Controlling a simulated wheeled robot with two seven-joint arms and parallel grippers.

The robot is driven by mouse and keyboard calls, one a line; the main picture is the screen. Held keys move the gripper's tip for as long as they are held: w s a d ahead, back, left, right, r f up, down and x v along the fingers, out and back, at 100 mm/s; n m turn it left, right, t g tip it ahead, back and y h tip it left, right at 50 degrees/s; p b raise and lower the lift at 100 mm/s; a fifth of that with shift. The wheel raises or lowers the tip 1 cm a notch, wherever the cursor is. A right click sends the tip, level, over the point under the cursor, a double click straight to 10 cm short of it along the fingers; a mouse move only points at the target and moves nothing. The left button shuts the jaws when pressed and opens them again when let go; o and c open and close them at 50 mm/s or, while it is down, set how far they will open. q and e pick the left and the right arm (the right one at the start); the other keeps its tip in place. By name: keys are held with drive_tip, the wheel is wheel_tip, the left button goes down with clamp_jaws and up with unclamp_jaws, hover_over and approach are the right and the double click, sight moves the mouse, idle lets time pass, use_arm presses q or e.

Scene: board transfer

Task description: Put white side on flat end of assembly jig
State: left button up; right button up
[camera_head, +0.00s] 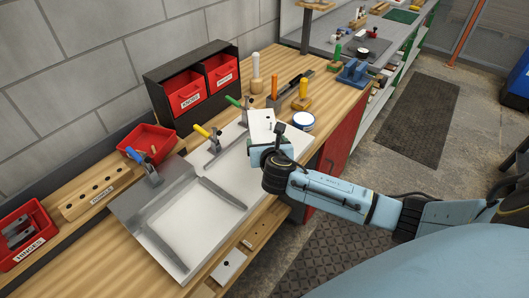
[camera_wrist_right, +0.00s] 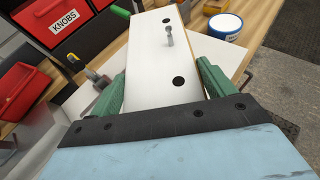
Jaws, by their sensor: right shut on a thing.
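My right gripper (camera_head: 268,150) is shut on a white side board (camera_head: 262,124). In the right wrist view the board (camera_wrist_right: 152,68) lies between the green fingers of the gripper (camera_wrist_right: 162,82). It has dark holes, a metal pin standing on its face and a wood-coloured edge. The assembly jig (camera_head: 140,203) is a grey plate along the bench with toggle clamps on its back edge and dark rails around a white area. The held board is over the jig's far right part; whether it touches is unclear. My left gripper is not in view.
Red bins in a black rack (camera_head: 190,88) stand behind the jig. A round white tin (camera_head: 303,121) is close right of the held board. A red box (camera_head: 147,143), a dowel block (camera_head: 96,193) and a hinge bin (camera_head: 22,233) are at left.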

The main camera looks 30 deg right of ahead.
wheel_tip(320, 180, down, 2)
wheel_tip(320, 180, down, 3)
drive_tip(key=shift+f+b, duration=0.2)
drive_tip(key=shift+b, duration=0.3)
drive_tip(key=shift+f, duration=0.15)
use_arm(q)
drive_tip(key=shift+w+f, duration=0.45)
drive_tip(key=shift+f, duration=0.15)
use_arm(e)
drive_tip(key=shift+f, duration=0.15)
drive_tip(key=shift+f, duration=0.25)
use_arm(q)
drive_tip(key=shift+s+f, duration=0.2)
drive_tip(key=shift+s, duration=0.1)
use_arm(e)
drive_tip(key=o, duration=1.1)
drive_tip(key=shift+o, duration=0.2)
